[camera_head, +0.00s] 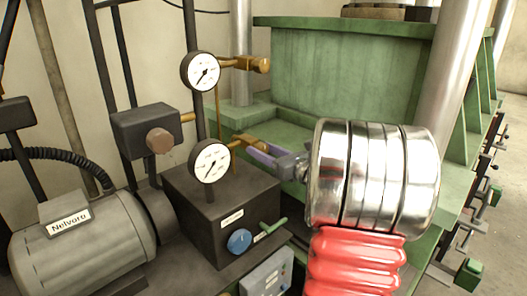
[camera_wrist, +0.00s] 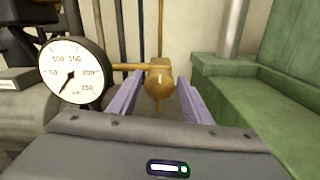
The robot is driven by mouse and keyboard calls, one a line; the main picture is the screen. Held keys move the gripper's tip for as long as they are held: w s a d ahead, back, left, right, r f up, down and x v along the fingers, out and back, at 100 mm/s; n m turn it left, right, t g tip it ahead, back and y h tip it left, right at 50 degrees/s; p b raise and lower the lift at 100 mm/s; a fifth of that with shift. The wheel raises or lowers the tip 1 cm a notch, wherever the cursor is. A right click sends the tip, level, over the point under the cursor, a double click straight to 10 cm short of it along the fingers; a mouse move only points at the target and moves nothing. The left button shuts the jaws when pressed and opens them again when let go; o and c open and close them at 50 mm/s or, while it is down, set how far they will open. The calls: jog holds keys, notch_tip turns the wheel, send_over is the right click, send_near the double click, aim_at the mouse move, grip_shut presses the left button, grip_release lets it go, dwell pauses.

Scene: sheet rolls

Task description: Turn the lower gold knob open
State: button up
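The lower gold knob (camera_wrist: 159,82) is at the end of a thin gold pipe beside the lower pressure gauge (camera_wrist: 72,73). In the wrist view it lies between the two purple fingers of my gripper (camera_wrist: 160,77), with a gap on each side. My gripper is open. In the head view my gripper (camera_head: 258,151) reaches in from the right, beside the lower gauge (camera_head: 210,162), and the lower gold knob (camera_head: 246,141) is partly covered by it. The upper gold knob (camera_head: 261,64) sits to the right of the upper gauge (camera_head: 201,72), clear of my gripper.
A dark box (camera_head: 215,215) with a blue knob (camera_head: 239,241) and a green lever (camera_head: 272,230) stands below the gauges. A grey motor (camera_head: 85,245) is at left. A green machine frame (camera_head: 345,70) stands behind, to the right of my gripper.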

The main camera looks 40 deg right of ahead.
jog(key=c, duration=0.8)
jog(key=shift+c, duration=0.2)
jog(key=shift+n, duration=0.4)
jog(key=n, duration=1.7)
jog(key=shift+a+f, duration=0.1)
jog(key=shift+f, duration=0.05)
